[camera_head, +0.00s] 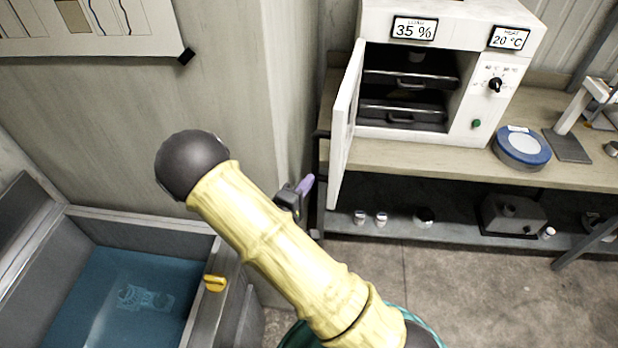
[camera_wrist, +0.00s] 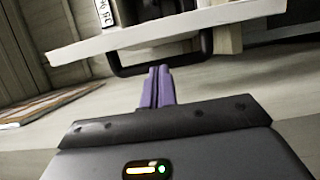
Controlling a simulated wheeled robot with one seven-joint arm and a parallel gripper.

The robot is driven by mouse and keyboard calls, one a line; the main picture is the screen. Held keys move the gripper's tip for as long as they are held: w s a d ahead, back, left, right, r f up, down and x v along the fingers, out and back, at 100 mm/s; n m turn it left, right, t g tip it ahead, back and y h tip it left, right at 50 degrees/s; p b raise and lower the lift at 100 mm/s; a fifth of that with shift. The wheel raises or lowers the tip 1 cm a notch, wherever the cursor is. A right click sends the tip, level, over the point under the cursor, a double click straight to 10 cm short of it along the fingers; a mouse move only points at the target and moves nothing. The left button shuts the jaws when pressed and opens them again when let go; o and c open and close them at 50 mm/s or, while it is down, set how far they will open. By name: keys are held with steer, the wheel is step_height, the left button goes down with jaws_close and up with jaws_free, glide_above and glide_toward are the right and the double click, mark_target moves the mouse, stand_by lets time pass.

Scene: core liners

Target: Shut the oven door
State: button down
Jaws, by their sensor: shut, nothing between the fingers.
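The white oven (camera_head: 445,125) stands on the bench at the upper right in the head view. Its door (camera_head: 346,120) is hinged at the left and stands wide open, swung out toward me; two dark racks show inside. My gripper (camera_head: 306,186) is left of and a little below the door's free edge, partly hidden behind my arm. In the wrist view the purple fingers (camera_wrist: 159,77) are pressed together and empty. They point at the door's black handle (camera_wrist: 125,70), below the white door (camera_wrist: 110,42). I cannot tell whether they touch it.
A blue round device (camera_head: 521,148) sits on the bench (camera_head: 450,163) right of the oven. Small jars (camera_head: 370,218) stand on the shelf below. A basin of blue liquid (camera_head: 125,295) lies at the lower left. A wall rises left of the bench; floor is clear in front.

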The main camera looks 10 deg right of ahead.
steer(key=p+x, duration=0.2)
steer(key=x, duration=0.6)
steer(key=shift+w+d+p, duration=0.2)
steer(key=shift+d+p, duration=0.1)
steer(key=shift+p, duration=0.05)
steer(key=shift+d, duration=0.15)
